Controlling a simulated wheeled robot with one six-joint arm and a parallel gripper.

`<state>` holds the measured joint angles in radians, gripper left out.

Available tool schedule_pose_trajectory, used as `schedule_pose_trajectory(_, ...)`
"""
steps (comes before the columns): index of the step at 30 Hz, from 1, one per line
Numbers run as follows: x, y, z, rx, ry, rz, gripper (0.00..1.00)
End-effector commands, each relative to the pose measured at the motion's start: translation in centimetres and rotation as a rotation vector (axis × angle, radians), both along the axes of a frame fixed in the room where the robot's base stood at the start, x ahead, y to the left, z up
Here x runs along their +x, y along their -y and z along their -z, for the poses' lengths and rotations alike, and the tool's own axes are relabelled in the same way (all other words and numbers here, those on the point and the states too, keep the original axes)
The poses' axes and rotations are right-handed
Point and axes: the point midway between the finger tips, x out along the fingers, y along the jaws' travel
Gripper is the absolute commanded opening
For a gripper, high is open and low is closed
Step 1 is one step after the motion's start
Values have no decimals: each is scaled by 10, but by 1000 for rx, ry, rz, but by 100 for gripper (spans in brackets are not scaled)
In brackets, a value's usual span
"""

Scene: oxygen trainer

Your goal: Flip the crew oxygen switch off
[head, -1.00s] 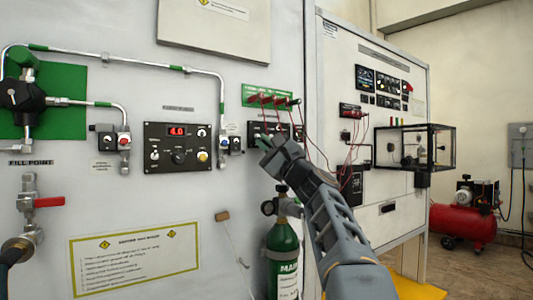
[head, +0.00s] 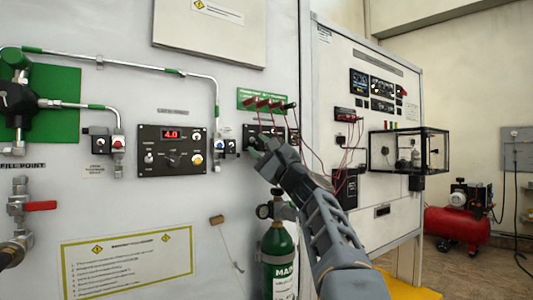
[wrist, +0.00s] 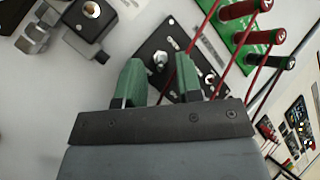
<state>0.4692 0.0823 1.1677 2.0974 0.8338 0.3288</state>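A small black switch panel (head: 249,131) is on the pale wall, below the green strip with red plugs. In the wrist view, the panel (wrist: 178,50) carries a silver toggle switch (wrist: 160,60), seen between my finger tips. I cannot read its label or tell which way the lever points. My gripper (head: 257,148) is at the panel and hides its lower part in the head view. In the wrist view my gripper (wrist: 160,78) is open, with one green finger on each side of the toggle. I cannot tell whether they touch it.
Red plugs with hanging cables (wrist: 240,10) are close to the right of my fingers. A black panel with a red display (head: 171,150) and a regulator (head: 219,147) are at the left. A green cylinder (head: 279,255) stands below my arm.

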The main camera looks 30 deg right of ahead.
Motion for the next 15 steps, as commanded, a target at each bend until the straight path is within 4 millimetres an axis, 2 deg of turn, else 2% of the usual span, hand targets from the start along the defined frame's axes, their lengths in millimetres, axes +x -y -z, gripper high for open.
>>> schedule_pose_trajectory(5,-14,7,12,0,0,2,33)
schedule_pose_trajectory(15,-66,30,50,1,0,5,33)
